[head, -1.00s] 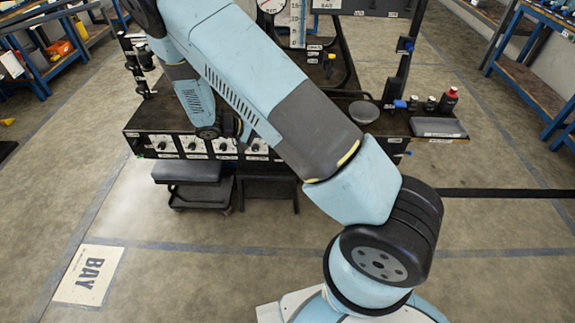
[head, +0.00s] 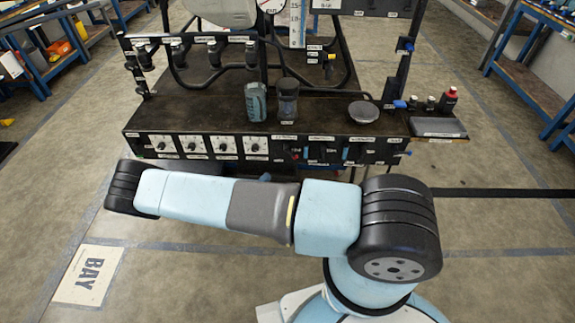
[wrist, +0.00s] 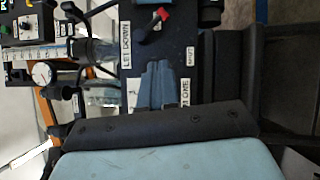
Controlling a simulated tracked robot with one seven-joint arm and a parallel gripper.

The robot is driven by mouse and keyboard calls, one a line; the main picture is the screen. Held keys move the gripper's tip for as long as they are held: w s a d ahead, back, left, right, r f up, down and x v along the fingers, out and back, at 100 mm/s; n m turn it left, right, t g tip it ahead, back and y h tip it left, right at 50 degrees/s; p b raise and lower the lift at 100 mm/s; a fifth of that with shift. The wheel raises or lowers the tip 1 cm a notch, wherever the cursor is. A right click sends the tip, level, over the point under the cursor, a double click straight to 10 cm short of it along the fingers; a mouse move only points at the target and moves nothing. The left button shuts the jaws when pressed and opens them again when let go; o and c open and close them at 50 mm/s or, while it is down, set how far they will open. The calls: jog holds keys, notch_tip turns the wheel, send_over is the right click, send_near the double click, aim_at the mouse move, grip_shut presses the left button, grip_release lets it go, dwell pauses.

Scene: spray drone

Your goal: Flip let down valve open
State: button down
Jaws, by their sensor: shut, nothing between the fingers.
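The let-down valve shows in the wrist view as a red lever (wrist: 150,30) on a black hub, set diagonally on the dark panel (wrist: 178,42) beside the LET DOWN label. In the head view its small red part (head: 296,153) shows on the console's front. My gripper (wrist: 157,63) shows in the wrist view as two blue-grey fingers together, shut and empty. Their tips point toward the panel, just short of the red lever and apart from it in the picture. In the head view my forearm lies before the console and hides most of the gripper.
A blue canister (head: 256,102), a dark cup (head: 288,98) and a round dish (head: 362,112) stand on top. Nearby floor is clear.

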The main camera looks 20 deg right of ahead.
jog(key=shift+s+f+n+t+y, duration=0.15)
jog(key=shift+f+n+t+y, duration=0.45)
jog(key=shift+f+t, duration=0.65)
jog(key=shift+d+f+g, duration=0.1)
jog(key=shift+f+g, duration=0.05)
jog(key=shift+g, duration=0.1)
jog(key=s+d+x, duration=0.2)
jog(key=x, duration=1)
jog(key=shift+w+d+r, duration=0.2)
jog(key=shift+d+r, duration=0.05)
jog(key=shift+r, duration=0.05)
